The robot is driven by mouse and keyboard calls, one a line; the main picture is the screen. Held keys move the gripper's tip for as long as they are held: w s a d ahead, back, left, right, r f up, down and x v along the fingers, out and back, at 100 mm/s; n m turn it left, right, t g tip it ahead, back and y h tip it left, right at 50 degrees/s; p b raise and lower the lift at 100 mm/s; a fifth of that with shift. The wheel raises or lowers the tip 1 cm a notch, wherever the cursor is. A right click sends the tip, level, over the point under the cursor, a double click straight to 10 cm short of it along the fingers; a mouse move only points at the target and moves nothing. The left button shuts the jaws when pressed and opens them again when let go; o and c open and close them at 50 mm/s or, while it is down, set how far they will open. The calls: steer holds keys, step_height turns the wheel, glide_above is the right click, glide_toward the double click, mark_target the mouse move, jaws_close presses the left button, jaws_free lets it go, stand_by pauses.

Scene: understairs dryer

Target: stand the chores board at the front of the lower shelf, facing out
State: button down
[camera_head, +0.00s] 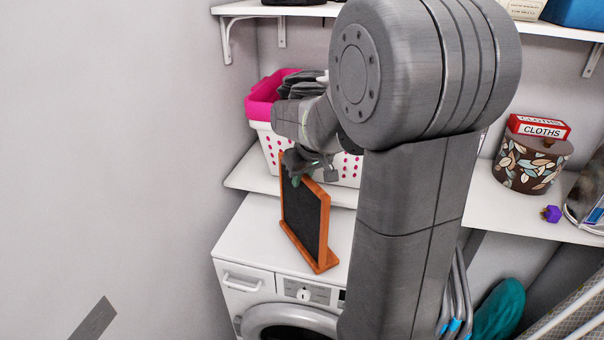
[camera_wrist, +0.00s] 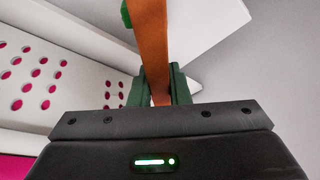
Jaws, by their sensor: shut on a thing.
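The chores board (camera_head: 304,215) is a black panel in an orange-brown wooden frame with a foot along its bottom. In the head view it is upright, slightly tilted, in front of the lower shelf (camera_head: 252,175) and over the white dryer top. I cannot tell whether its foot touches the dryer. My gripper (camera_head: 300,175) is shut on its top edge. In the wrist view the board's wooden frame (camera_wrist: 153,45) runs between the green fingertips of my gripper (camera_wrist: 160,88). My arm hides the middle of the shelf.
A white basket (camera_head: 268,143) with pink lining and dark cloth stands on the lower shelf behind my gripper. A patterned pot (camera_head: 530,165), a red CLOTHS box (camera_head: 538,128) and a purple item (camera_head: 551,214) are at right. The white dryer (camera_head: 240,245) is below.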

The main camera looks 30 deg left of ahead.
steer(key=c, duration=1.8)
jaws_free()
steer(key=shift+f, duration=0.2)
steer(key=o, duration=0.4)
steer(key=shift+o, duration=0.2)
steer(key=shift+r, duration=0.15)
steer(key=shift+o, duration=0.4)
steer(key=b+v, duration=0.1)
steer(key=v, duration=1)
steer(key=shift+s+d+r, duration=0.1)
steer(key=shift+d+r, duration=0.05)
steer(key=shift+r, duration=0.2)
steer(key=shift+s+b, duration=0.15)
steer(key=shift+b, duration=1)
